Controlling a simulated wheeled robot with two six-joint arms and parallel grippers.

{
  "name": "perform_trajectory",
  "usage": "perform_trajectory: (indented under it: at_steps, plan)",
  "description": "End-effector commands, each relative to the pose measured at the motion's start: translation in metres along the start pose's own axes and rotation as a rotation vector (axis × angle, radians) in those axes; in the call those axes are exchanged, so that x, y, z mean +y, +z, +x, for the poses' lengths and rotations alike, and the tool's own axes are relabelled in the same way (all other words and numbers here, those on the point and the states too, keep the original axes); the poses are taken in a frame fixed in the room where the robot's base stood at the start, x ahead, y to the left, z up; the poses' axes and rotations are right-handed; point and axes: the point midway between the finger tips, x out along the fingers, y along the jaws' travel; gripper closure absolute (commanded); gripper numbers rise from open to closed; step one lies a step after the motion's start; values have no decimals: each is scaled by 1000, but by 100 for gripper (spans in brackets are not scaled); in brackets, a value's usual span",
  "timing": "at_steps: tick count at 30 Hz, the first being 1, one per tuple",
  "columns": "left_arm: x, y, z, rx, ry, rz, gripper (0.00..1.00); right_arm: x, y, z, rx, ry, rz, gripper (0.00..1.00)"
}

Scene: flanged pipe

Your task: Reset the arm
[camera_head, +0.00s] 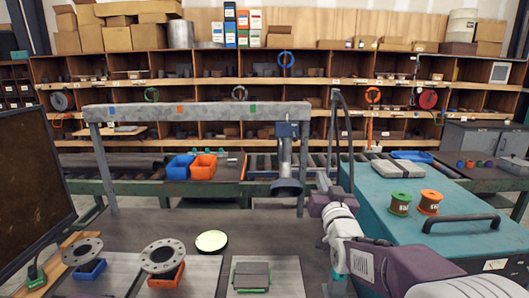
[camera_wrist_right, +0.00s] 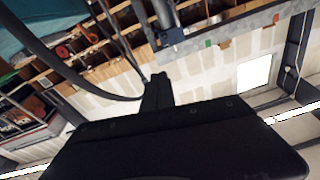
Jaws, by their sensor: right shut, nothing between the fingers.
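My right arm comes in from the lower right in the head view, with its wrist and gripper (camera_head: 323,182) raised beside the grey hanging tool (camera_head: 287,185) of the gantry frame (camera_head: 190,110). In the right wrist view, the fingers of my right gripper (camera_wrist_right: 157,90) are together and hold nothing. That view is tilted and shows the shelves, the wall and part of the gantry frame beyond the gripper. My left gripper is in neither view.
Two flanged pieces (camera_head: 163,256) (camera_head: 82,251) rest on a blue and an orange holder on the table. A round disc (camera_head: 212,241) and a green-edged block (camera_head: 251,275) lie nearby. A teal cabinet (camera_head: 385,220) with two spools stands right. A dark screen (camera_head: 30,170) stands left.

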Motion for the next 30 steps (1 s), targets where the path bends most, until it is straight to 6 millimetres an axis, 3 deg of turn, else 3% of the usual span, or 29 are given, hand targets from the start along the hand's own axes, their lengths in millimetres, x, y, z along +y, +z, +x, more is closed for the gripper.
perform_trajectory:
  at_steps: [8,14,17,20,21,24,27,30]
  plan:
    - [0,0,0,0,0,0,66,18,66,-35,-246,41,-16,100]
    - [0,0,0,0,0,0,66,33,136,-84,-521,77,-30,100]
    - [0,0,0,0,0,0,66,41,176,-124,-702,97,-37,100]
    - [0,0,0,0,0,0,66,48,223,-185,-943,120,-47,100]
    - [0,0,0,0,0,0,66,51,240,-213,-1049,127,-51,100]
    - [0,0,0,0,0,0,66,54,269,-282,-1293,141,-59,100]
    - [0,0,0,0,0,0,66,55,282,-332,-1470,147,-65,100]
    - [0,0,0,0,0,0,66,55,284,-358,-1575,148,-69,100]
